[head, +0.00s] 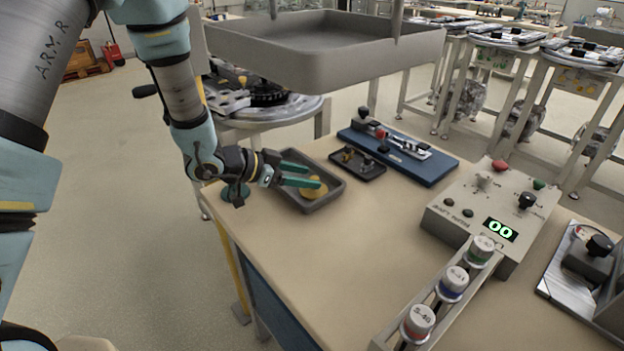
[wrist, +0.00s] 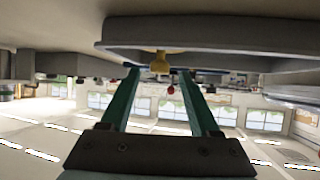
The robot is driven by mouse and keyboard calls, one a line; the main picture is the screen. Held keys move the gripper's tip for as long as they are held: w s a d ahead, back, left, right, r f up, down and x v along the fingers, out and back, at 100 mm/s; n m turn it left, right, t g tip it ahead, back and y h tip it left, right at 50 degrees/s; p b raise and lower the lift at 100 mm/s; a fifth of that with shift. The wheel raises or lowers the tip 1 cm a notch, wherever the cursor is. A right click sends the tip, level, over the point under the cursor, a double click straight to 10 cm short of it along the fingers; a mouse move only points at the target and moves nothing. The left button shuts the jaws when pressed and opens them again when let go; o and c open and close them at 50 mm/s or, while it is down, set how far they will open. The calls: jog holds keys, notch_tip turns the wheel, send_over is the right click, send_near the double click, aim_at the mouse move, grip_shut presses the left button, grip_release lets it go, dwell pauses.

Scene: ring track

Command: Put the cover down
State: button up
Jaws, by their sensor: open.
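A yellow, knobbed round piece (head: 311,191), which looks like the cover, sits in a shallow grey tray (head: 334,196) at the table's far left edge. My gripper (head: 313,176) reaches in from the left, just over the tray. Its two teal fingers are apart, with nothing clamped between them. The wrist view is upside down. There the yellow piece's knob (wrist: 160,64) shows between the fingertips, near the grey tray's rim (wrist: 230,37). The fingers partly hide the piece in the head view. I cannot tell whether a finger touches it.
A black tray (head: 372,173) with small brass parts and a blue board (head: 430,170) with a clamp lie behind. A control box (head: 490,210) reading 00 and a rack of three capped bottles (head: 452,284) stand right. A large grey tray (head: 330,65) hangs above. The front tabletop is clear.

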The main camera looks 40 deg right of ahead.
jog(key=v, duration=0.9)
jog(key=shift+b, duration=0.45)
jog(key=w+a+n+t+y, duration=0.2)
jog(key=w+a+n+t, duration=0.4)
jog(key=w, duration=0.6)
jog(key=w+a+r+n+t+y, duration=0.1)
jog(key=w+a+n+t+y, duration=0.15)
jog(key=a, duration=0.55)
jog(key=w+a+r+n+t+y, duration=0.1)
jog(key=w+a+n+y, duration=0.2)
jog(key=a, duration=0.5)
jog(key=s+a+n+g+y, duration=0.2)
jog(key=s+a+n, duration=0.2)
jog(key=a, duration=0.4)
jog(key=s+a+r+n+g+y, duration=0.1)
jog(key=s+a+n+g+y, duration=0.1)
jog(key=s+a+n, duration=0.2)
jog(key=s+a, duration=0.3)
jog(key=a, duration=0.1)
jog(key=shift+a+r, duration=0.35)
jog(key=shift+a, duration=0.05)
